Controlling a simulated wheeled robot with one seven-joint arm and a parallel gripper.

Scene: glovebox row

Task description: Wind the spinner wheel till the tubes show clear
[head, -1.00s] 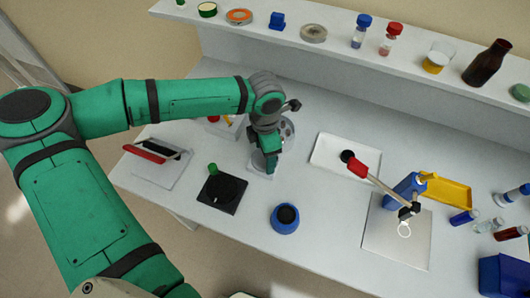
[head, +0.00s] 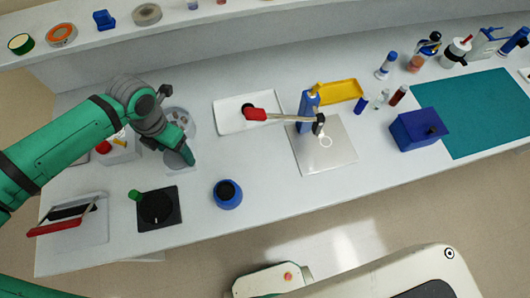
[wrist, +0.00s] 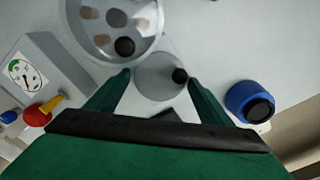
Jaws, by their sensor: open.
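The spinner has a round grey holder with several dark and brownish tube ends or holes, at the top of the wrist view (wrist: 118,22); part also shows in the head view (head: 176,118). In the head view, my gripper (head: 187,157) hides much of the spinner.
A black plate with a green-knobbed dial (head: 158,206) and a blue round pot (head: 227,194) stand in front. A red-handled device (head: 75,215) is at left.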

